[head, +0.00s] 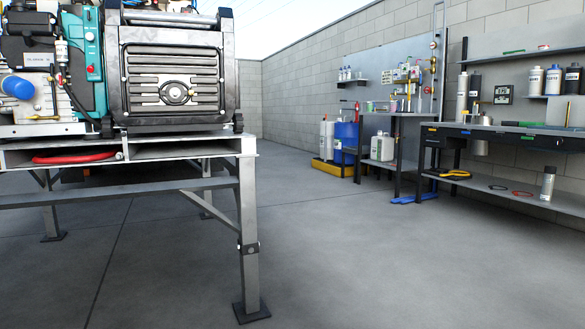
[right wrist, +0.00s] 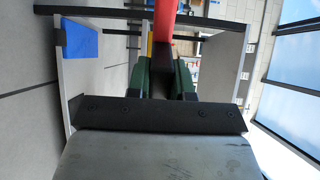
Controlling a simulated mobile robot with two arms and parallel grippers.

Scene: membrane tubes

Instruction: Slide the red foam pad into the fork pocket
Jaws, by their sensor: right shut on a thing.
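In the right wrist view my right gripper (right wrist: 166,80) has green fingers closed on a dark section. A bright red piece, which I take for the red foam pad (right wrist: 165,20), extends from it away from the gripper. In the head view the fork pocket (head: 180,149) is an open slot in the metal frame under the machine. A curved red thing (head: 75,157) lies in the slot to its left; I cannot tell whether it is the same piece. Neither gripper shows in the head view.
The right wrist view has light panels on both sides of the gripper, and a blue thing (right wrist: 82,40) by the left one. In the head view a large machine (head: 175,75) stands on the metal stand (head: 248,220). Workbenches (head: 500,145) line the right; the middle floor is clear.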

